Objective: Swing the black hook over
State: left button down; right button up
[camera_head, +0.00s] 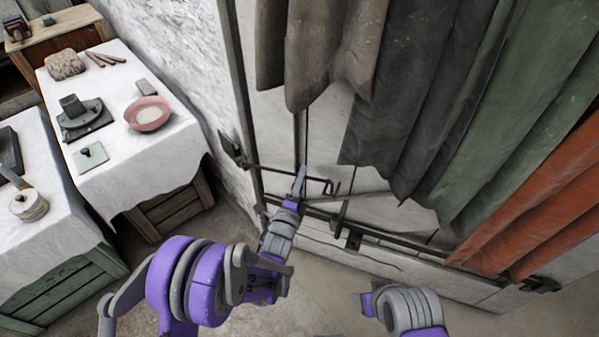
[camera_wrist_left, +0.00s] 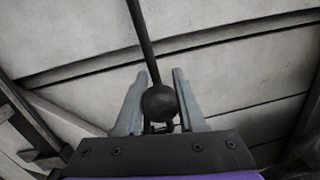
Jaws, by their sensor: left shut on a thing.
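The black hook (camera_head: 328,184) is a thin dark rod with a bent end, in front of the pale panelled wall in the head view. My left gripper (camera_head: 299,183) is at the rod, near its bent end. In the left wrist view, a black rod (camera_wrist_left: 144,45) ends in a round black ball (camera_wrist_left: 159,102) between the two grey fingers of my left gripper (camera_wrist_left: 161,98), which is shut on it. My right gripper (camera_head: 358,300) is low in the head view, apart from the hook; its finger opening is unclear.
Hanging cloths in brown, dark grey, green (camera_head: 505,130) and orange (camera_head: 540,215) fill the right side. A dark rail (camera_head: 400,243) runs low along the wall. At left stands a white-covered table (camera_head: 150,175) with a pink bowl (camera_head: 148,114). Bare floor lies below.

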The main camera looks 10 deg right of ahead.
pick_arm(q)
jog(key=shift+f+m, duration=0.4)
jog(key=shift+f, duration=0.2)
jog(key=c, duration=0.5)
grip_release()
jog(key=shift+s+a, duration=0.1)
jog(key=r+b+v, duration=0.1)
jog(key=b+v, duration=0.1)
jog(key=v, duration=0.8)
jog(key=shift+s+f, duration=0.3)
jog(key=shift+f, duration=0.15)
jog(key=shift+a, duration=0.1)
